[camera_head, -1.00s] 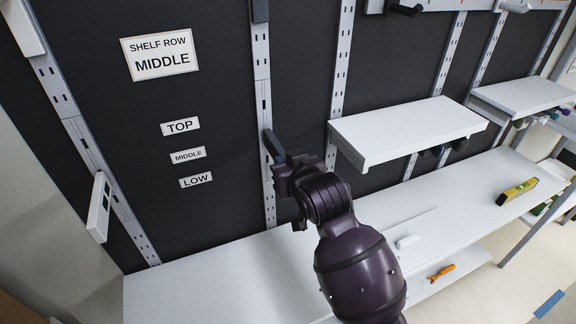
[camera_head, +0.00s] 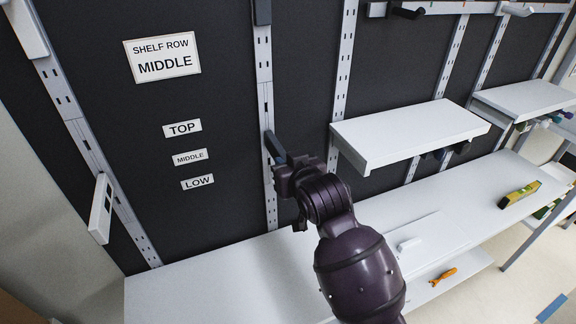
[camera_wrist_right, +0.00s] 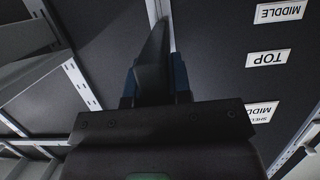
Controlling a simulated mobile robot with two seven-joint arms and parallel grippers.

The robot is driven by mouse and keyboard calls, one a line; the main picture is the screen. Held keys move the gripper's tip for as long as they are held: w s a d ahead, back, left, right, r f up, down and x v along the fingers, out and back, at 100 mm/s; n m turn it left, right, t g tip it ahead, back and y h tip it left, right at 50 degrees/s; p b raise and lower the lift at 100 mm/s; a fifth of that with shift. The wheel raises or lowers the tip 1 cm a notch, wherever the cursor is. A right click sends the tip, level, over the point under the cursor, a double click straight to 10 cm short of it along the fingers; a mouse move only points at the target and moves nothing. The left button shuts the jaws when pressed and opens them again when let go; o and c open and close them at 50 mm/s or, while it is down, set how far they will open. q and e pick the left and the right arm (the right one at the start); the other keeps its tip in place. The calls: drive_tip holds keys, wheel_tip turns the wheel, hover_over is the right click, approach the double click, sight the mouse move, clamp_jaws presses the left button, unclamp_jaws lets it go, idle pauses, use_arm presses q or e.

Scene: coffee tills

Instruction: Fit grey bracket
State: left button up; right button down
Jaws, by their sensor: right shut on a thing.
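A dark grey bracket (camera_head: 274,146) is held in my right gripper (camera_head: 284,166), at a slotted upright (camera_head: 265,110) in the head view. The right wrist view shows the bracket (camera_wrist_right: 154,58) between the two blue-padded fingers of my right gripper (camera_wrist_right: 155,84), which is shut on it. The bracket's end lies against or close to the upright; I cannot tell whether it is hooked in the slots. Another dark bracket (camera_head: 262,12) sits higher on the same upright. A white bracket (camera_head: 101,208) is on the left upright. My left gripper is out of view.
A sign (camera_head: 162,57) reads "SHELF ROW MIDDLE"; labels top, middle and low (camera_head: 197,181) are below it. A white shelf (camera_head: 408,132) stands out right of my arm. The bench (camera_head: 215,285) below holds a yellow level (camera_head: 518,195); an orange tool (camera_head: 443,277) lies lower.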

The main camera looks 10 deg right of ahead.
drive_tip(key=shift+f, duration=0.5)
idle(0.3)
drive_tip(key=c, duration=1)
unclamp_jaws()
drive_tip(key=shift+o, duration=0.2)
drive_tip(key=b+v, duration=0.1)
drive_tip(key=v, duration=1)
